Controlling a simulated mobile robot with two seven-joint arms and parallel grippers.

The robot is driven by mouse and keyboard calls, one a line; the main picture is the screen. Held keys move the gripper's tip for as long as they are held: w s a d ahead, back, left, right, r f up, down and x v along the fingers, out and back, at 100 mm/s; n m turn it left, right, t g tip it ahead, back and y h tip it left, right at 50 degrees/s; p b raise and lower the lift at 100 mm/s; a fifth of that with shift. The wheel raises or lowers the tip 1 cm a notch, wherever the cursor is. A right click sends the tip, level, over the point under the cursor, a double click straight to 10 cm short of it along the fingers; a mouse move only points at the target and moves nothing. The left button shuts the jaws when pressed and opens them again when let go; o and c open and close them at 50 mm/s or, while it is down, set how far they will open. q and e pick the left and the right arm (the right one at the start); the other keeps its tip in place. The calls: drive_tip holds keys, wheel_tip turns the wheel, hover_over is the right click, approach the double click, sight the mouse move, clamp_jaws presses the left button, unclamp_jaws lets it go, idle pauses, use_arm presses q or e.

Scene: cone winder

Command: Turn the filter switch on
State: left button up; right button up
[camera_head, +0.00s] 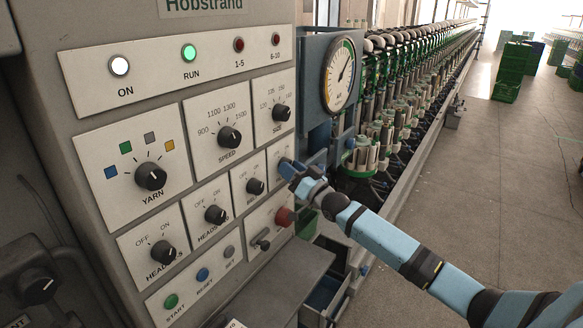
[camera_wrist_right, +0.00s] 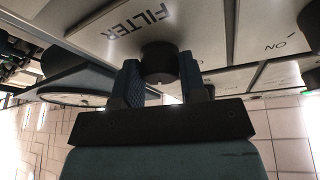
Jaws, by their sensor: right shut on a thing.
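The filter switch is a black round knob (camera_wrist_right: 160,62) below the printed word FILTER in the right wrist view. My right gripper (camera_wrist_right: 160,84) has one finger on each side of this knob and is shut on it. In the head view my right gripper (camera_head: 287,168) reaches the right edge of the control panel and hides the knob. Part of the switch's white plate (camera_head: 274,155) shows beside it. The direction in which the knob points cannot be told. My left gripper is not in view.
The grey panel carries other knobs, such as yarn (camera_head: 151,177) and speed (camera_head: 229,137). A red button (camera_head: 284,217) sits just below my right gripper. A round gauge (camera_head: 340,76) and a row of spindles stand behind.

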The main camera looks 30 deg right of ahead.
idle(0.4)
drive_tip(key=o, duration=0.9)
drive_tip(key=b+v, duration=0.3)
drive_tip(key=v, duration=1.1)
drive_tip(key=shift+a, duration=0.1)
